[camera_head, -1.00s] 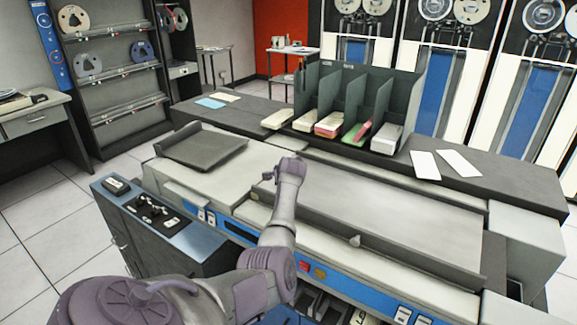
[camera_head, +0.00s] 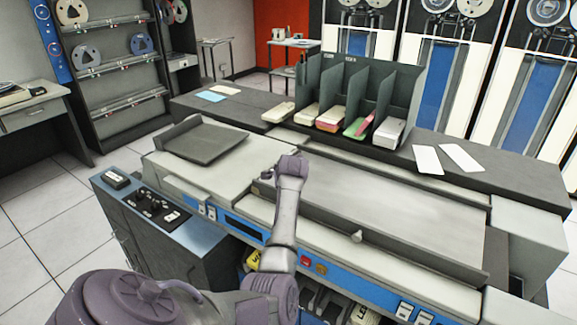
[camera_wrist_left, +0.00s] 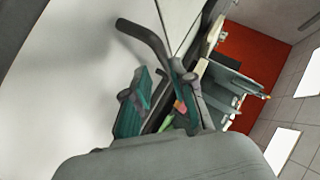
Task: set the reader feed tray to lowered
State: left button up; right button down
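A dark grey tray (camera_head: 205,143) with a raised left edge sits on the left top of the card machine (camera_head: 215,175). A long grey tray-like panel (camera_head: 400,215) with a small front knob (camera_head: 356,237) lies on the right. I cannot tell which is the reader feed tray, or whether it is raised or lowered. My left gripper (camera_head: 268,175) is over the machine top, between the two. In the left wrist view, dark and teal parts (camera_wrist_left: 150,85) overlap before a pale surface; finger spacing and any contact are unclear. My right gripper is not in view.
A divided card rack (camera_head: 355,100) holds card stacks on the dark counter behind the machine. Loose white cards (camera_head: 428,160) lie to its right. A control box (camera_head: 155,205) with dark knobs stands at the machine's front left. Tape drives stand at the back.

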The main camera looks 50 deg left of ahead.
pick_arm(q)
jog(key=v, duration=0.6)
jog(key=shift+s, duration=0.1)
dwell(0.4)
